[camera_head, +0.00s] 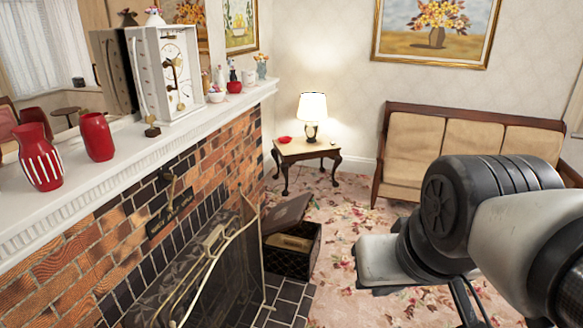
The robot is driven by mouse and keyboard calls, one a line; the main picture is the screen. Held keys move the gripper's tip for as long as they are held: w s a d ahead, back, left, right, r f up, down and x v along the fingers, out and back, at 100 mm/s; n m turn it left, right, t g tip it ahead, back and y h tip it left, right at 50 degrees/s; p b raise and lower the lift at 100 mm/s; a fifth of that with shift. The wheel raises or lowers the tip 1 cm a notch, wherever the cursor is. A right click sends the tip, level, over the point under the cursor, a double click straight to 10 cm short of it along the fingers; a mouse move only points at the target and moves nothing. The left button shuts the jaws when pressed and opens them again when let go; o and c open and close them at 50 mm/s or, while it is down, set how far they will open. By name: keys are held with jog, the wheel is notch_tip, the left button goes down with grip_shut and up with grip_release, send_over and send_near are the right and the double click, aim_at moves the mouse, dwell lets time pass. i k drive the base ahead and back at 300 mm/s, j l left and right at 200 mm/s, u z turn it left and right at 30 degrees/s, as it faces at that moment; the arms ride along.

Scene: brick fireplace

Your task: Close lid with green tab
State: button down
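A dark box (287,263) stands on the floor beside the hearth, near the right end of the fireplace. Its greyish-brown lid (287,214) is raised and tilted back. Something tan lies inside the box. My arm (450,215) reaches in from the right, apart from the box and nearer to the camera. My gripper's fingertips cannot be made out, so its opening is unclear. I see nothing held.
A fireplace screen (225,265) stands just left of the box. The white mantel (110,165) above carries red vases (40,158) and a clock (170,75). A side table (307,150) with a lamp and a wooden bench (460,140) stand behind. Flowered carpet right of the box is open.

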aim_at(289, 214)
jog(key=i+l, duration=0.15)
jog(key=i, duration=0.45)
jog(key=i+l, duration=0.2)
jog(key=i, duration=0.45)
jog(key=i+l, duration=0.15)
jog(key=i, duration=0.45)
jog(key=i+l, duration=0.15)
jog(key=i, duration=0.5)
jog(key=i+l, duration=0.15)
jog(key=i, duration=0.45)
